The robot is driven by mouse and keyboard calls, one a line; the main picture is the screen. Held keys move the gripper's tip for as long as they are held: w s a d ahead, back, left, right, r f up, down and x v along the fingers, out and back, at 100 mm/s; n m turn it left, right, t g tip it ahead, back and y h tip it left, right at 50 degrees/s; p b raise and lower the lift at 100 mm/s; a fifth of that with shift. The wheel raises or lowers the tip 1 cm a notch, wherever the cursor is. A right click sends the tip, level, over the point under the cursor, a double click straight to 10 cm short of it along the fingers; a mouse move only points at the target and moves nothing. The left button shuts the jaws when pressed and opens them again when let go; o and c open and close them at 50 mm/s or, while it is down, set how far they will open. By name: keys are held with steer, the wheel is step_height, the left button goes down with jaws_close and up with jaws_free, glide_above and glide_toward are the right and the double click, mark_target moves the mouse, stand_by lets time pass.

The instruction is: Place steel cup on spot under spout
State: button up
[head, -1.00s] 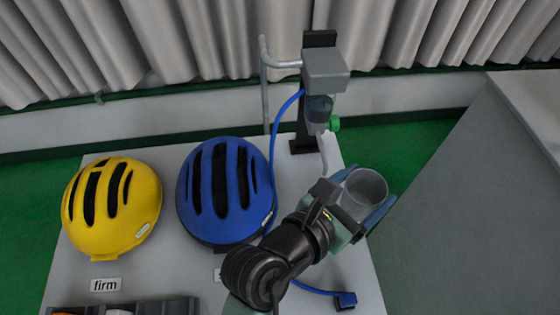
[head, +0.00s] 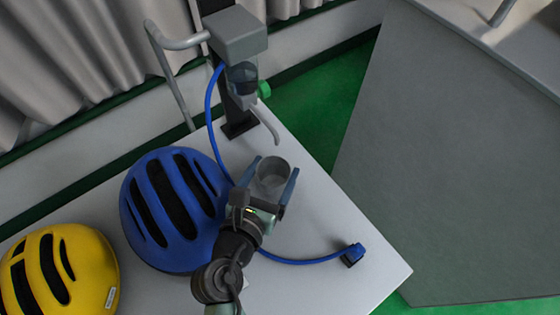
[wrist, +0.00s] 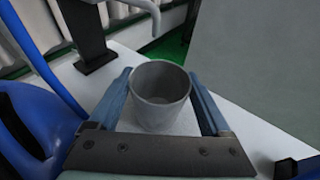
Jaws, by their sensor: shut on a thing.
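The steel cup (head: 270,178) is a grey, open-topped cup, upright and empty inside. My gripper (head: 276,177) is shut on it, with one blue finger on each side; the cup also shows between the fingers in the wrist view (wrist: 160,95). The spout (head: 268,126) is a thin bent grey tube below the dispenser (head: 238,40), which has a clear chamber and a green knob (head: 264,89). The cup is in front of the spout tip in the head view. The spot under the spout cannot be made out. I cannot tell whether the cup touches the table.
A blue helmet (head: 150,215) stands close on the left of my arm, with a yellow helmet (head: 75,275) beyond it. A blue hose (head: 212,125) runs down from the dispenser to a blue connector (head: 352,254) at the right. The light table (head: 310,215) is clear right of the cup.

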mark_target(278, 164)
steer(key=x, duration=0.2)
steer(key=r+x, duration=0.1)
steer(key=x, duration=0.1)
steer(key=shift+w+d, duration=0.1)
steer(key=shift+w, duration=0.1)
steer(key=shift+f, duration=0.7)
steer(key=shift+s, duration=0.1)
steer(key=shift+f, duration=0.2)
steer(key=o, duration=1.4)
steer(key=shift+c, duration=0.2)
steer(key=shift+r, duration=0.1)
